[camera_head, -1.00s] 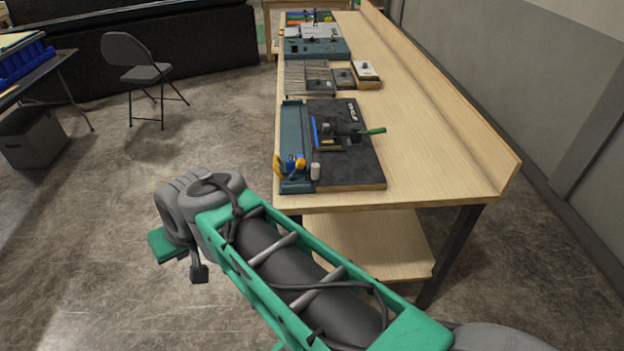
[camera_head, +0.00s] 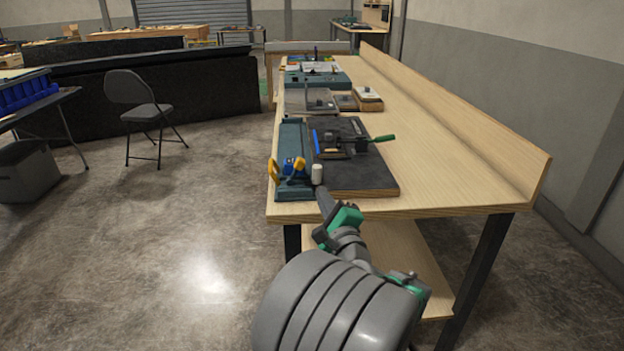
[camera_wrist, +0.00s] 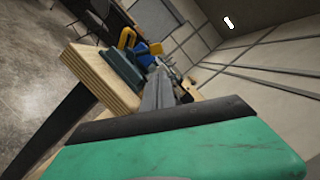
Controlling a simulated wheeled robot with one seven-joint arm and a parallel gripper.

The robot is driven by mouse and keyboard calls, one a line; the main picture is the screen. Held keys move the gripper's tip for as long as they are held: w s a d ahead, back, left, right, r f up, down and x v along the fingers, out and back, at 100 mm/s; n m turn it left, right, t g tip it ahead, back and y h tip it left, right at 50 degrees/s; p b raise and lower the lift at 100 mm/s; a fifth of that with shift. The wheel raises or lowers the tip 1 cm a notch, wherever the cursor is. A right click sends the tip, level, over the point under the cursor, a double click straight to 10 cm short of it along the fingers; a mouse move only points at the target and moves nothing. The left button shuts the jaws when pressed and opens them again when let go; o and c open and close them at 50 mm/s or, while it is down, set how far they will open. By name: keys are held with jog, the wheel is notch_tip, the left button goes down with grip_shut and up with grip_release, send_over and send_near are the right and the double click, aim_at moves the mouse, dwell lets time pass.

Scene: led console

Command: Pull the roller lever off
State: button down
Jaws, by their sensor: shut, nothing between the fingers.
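At the near end of the bench, a teal console strip (camera_head: 292,190) carries small blue and yellow parts (camera_head: 291,166). A short whitish upright cylinder (camera_head: 317,174) stands beside them. I cannot tell which of these small parts is the roller lever. My gripper (camera_head: 324,196) is shut and empty at the bench's near edge, just in front of and below the cylinder; contact is unclear. In the wrist view my gripper (camera_wrist: 158,88) points toward the yellow part (camera_wrist: 127,38) and blue part (camera_wrist: 141,47), which lie beyond its tips. The gripper partly hides what lies behind.
A black board (camera_head: 362,180) with a green-handled clamp (camera_head: 384,138) lies right of the strip. More devices (camera_head: 318,75) stand farther back. The bench's right side (camera_head: 440,150) is clear up to its raised back edge. A folding chair (camera_head: 143,110) stands on the floor at left.

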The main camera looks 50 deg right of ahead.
aim_at(296, 169)
jog(key=p+x, duration=0.1)
jog(key=x, duration=0.9)
jog(key=shift+s+r, duration=0.1)
